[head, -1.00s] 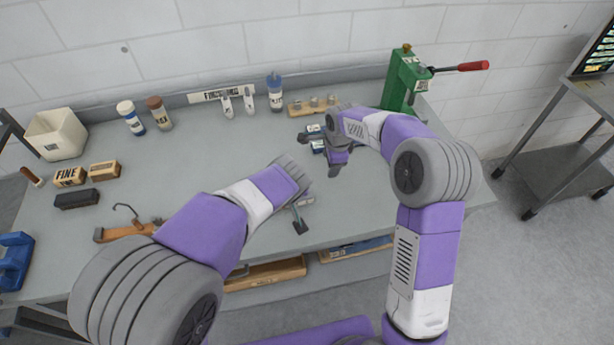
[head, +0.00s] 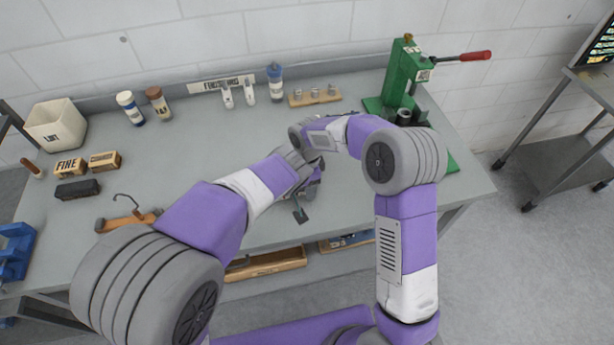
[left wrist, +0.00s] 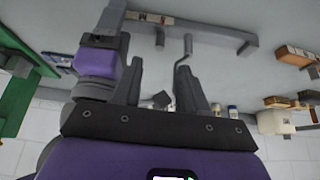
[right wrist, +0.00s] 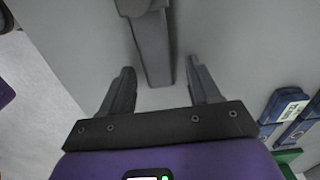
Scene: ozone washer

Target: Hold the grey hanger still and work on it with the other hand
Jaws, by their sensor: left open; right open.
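The grey hanger (left wrist: 200,27) lies across the top of the left wrist view, with a pale label and a grey wire hook (left wrist: 187,47). In the head view my arms hide most of it. My left gripper (left wrist: 157,75) is open, its fingers towards the hook; I cannot tell whether they touch it. My right gripper (right wrist: 165,80) is open, with one grey bar of the hanger (right wrist: 151,45) reaching between its fingers in the right wrist view. In the head view both gripper tips are hidden, close together over the table.
An orange hanger (head: 126,220) lies at the table's front left. A green press (head: 403,75) with a red handle stands at the back right. Bottles, a white bin (head: 57,128) and small blocks line the back and left. Blue items (right wrist: 292,108) lie close to my right gripper.

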